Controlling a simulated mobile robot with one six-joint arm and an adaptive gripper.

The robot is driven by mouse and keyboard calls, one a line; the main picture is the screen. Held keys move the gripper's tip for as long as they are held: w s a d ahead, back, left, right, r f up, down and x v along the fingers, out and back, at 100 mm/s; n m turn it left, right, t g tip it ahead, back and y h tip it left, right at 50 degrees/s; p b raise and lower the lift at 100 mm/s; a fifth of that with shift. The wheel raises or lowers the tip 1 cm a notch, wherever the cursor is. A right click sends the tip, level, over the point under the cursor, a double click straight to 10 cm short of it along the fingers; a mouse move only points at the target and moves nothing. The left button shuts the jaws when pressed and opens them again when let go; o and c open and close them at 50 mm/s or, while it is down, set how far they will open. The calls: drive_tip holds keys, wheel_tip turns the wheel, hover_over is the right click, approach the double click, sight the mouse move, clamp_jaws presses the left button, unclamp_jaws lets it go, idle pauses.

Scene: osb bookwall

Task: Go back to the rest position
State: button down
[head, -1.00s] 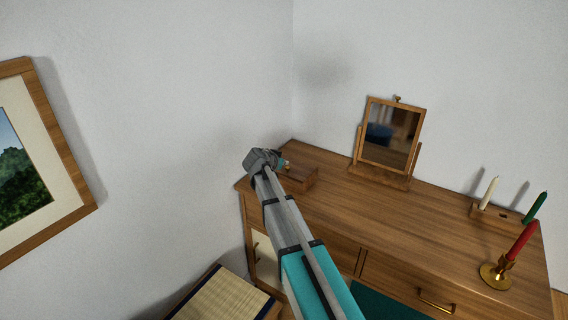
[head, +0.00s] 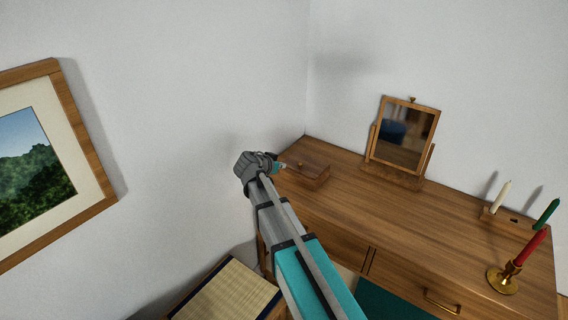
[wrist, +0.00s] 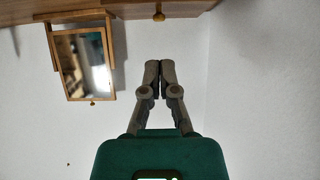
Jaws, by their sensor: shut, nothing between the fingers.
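My gripper (head: 279,166) is at the end of my outstretched arm, above the back left part of the wooden dresser (head: 340,215) in the head view. In the wrist view my gripper (wrist: 159,66) has its two grey fingers together, with nothing between them. A small wooden box (head: 308,177) with a knob stands on the dresser just right of my gripper. It also shows at the top of the wrist view (wrist: 160,8), upside down. I cannot tell the exact gap between gripper and box.
A tilting mirror (head: 402,137) stands at the dresser's back. A framed picture (head: 98,172) hangs left. A woven-top stool (head: 225,295) stands below.

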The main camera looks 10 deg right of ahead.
idle(0.3)
drive_tip(key=s+f+n+g+y+p, duration=0.2)
drive_tip(key=s+n+g+y, duration=0.2)
drive_tip(key=s, duration=0.9)
drive_tip(key=s+f+n+g+y+p, duration=0.2)
drive_tip(key=s+n+g+y, duration=0.1)
drive_tip(key=s, duration=1.1)
drive_tip(key=shift+d+f+n+g+y+p, duration=0.15)
drive_tip(key=shift+d+n+g+y+p, duration=0.25)
drive_tip(key=shift+n+y, duration=0.65)
